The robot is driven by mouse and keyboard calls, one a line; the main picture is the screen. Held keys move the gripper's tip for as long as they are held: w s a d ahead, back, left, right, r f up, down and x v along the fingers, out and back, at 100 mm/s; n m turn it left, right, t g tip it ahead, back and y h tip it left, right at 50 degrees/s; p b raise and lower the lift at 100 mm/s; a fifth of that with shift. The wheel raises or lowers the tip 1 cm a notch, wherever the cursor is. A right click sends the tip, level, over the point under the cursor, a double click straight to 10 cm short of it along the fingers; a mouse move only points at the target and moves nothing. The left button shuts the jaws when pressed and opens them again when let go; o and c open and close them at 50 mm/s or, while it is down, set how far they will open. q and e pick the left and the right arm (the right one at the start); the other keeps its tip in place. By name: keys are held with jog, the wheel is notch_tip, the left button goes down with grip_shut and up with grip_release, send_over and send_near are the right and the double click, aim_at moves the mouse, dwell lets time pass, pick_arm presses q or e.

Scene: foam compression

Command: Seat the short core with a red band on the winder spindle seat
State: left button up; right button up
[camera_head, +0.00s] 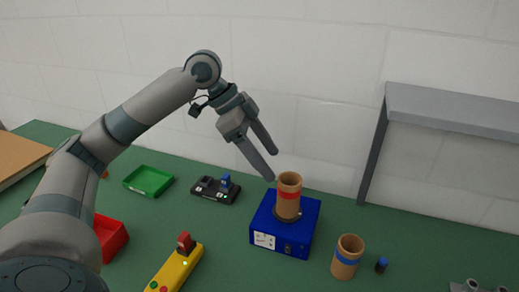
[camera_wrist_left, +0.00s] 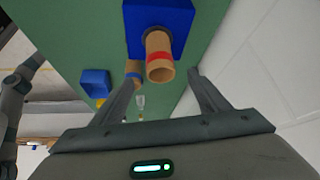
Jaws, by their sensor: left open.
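The short core with a red band (camera_head: 288,204) stands upright on top of the blue winder box (camera_head: 262,226), around its spindle seat (camera_head: 287,218), of which only a dark rim shows at the core's foot. My left gripper (camera_head: 273,167) is open and empty, just above and to the left of the core, apart from it. In the left wrist view the red-banded core (camera_wrist_left: 159,68) on the blue winder (camera_wrist_left: 180,14) shows beyond the open fingers (camera_wrist_left: 162,85). My right gripper is in neither view.
A blue-banded core (camera_head: 345,262) stands right of the winder, beside a small dark blue-topped piece (camera_head: 381,265). A yellow control box (camera_head: 180,268), red tray (camera_head: 112,240), green tray (camera_head: 148,180) and black device (camera_head: 215,193) lie left. A grey shelf (camera_head: 445,108) stands behind right.

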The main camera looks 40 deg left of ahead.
pick_arm(q)
jog(key=v, duration=0.3)
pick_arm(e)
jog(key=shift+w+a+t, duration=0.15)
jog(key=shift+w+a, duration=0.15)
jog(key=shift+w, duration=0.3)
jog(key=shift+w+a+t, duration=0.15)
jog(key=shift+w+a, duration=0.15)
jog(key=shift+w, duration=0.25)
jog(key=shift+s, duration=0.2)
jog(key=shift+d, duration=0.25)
